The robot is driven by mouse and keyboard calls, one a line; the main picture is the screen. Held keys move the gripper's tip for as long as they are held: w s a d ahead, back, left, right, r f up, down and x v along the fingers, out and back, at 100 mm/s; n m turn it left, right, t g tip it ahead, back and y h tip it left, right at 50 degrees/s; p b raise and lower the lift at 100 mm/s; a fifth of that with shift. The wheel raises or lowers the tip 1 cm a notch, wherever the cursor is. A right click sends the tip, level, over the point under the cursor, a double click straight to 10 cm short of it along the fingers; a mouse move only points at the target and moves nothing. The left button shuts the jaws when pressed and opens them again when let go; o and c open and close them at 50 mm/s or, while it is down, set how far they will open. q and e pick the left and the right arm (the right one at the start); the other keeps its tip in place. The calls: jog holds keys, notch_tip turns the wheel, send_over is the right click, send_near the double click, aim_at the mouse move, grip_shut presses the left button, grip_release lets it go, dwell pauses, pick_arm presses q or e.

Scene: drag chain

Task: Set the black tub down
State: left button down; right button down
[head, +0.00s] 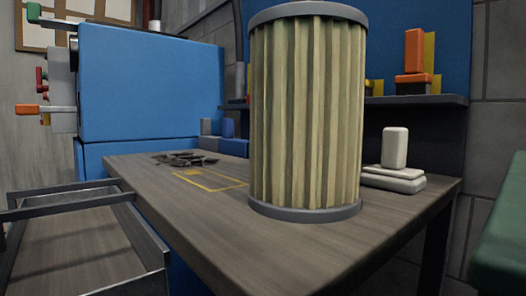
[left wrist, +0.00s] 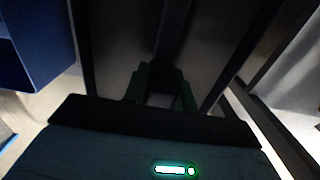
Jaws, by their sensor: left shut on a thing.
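My left gripper (left wrist: 160,84) shows only in the left wrist view, dark green and dim. It is shut on the edge of a dark, smooth-walled thing, the black tub (left wrist: 115,45), whose walls fill the middle of that view. The tub's full shape and what lies under it are hidden. Neither gripper nor the tub shows in the head view. My right gripper is out of view.
In the head view, a tall pleated cylinder (head: 306,115) stands on the wooden table (head: 245,235). Dark pieces (head: 185,159) and a yellow outline (head: 208,188) lie left of it, white blocks (head: 394,165) right. A blue cabinet (head: 150,85) and open drawer (head: 80,250) are left.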

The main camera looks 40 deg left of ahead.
pick_arm(q)
jog(key=shift+f, duration=0.15)
jog(key=c, duration=1.1)
grip_release()
jog(key=shift+c, duration=0.2)
jog(key=shift+r, duration=0.45)
notch_tip(320, 180, up, 5)
jog(key=p, duration=0.3)
jog(key=shift+w, duration=0.15)
jog(key=shift+r+p, duration=0.35)
jog(key=shift+r, duration=0.45)
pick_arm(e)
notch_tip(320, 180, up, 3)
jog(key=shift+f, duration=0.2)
